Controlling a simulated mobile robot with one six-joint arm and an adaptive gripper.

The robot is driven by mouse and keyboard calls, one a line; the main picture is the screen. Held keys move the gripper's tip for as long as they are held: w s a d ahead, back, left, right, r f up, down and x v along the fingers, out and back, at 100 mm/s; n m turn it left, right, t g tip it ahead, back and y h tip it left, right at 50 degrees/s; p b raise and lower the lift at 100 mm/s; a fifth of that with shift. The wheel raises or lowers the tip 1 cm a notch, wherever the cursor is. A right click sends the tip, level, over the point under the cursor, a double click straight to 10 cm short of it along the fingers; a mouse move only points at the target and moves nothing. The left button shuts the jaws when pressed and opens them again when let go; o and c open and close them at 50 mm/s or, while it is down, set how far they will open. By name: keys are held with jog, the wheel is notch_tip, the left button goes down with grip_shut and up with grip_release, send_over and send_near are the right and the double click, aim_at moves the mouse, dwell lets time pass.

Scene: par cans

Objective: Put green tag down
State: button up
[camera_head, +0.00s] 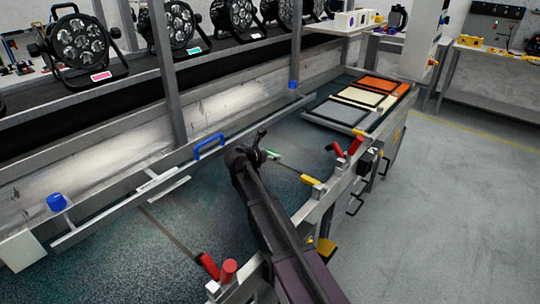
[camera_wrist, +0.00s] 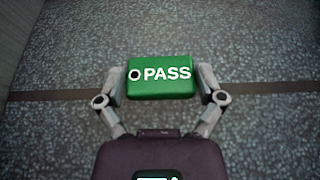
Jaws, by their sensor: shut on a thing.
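The green tag (camera_wrist: 160,76) is a small rectangular plate with white "PASS" lettering and a dark hole at its left end. In the wrist view my gripper (camera_wrist: 161,84) is shut on it, one finger at each short side. Below it is a dark speckled bench surface (camera_wrist: 270,125); the gap between tag and surface cannot be told. In the head view my gripper (camera_head: 262,152) is over the bench surface, with a small green bit of the tag (camera_head: 273,154) showing at its tip. The arm hides part of the bench.
Several par cans (camera_head: 82,42) stand on a shelf behind the bench, some with pink or green labels. A blue handle (camera_head: 209,146), red-handled clamps (camera_head: 207,265) and a yellow-tipped rod (camera_head: 311,180) are near the arm. Framed grey, cream and orange panels (camera_head: 338,114) lie at the far end.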

jog(key=shift+f, duration=0.25)
jog(key=o, duration=0.6)
jog(key=shift+r, duration=0.1)
jog(key=shift+o, duration=0.2)
jog(key=shift+r, duration=0.1)
jog(key=shift+r, duration=0.1)
jog(key=p+v, duration=0.4)
jog(key=v, duration=0.8)
jog(key=shift+p, duration=0.3)
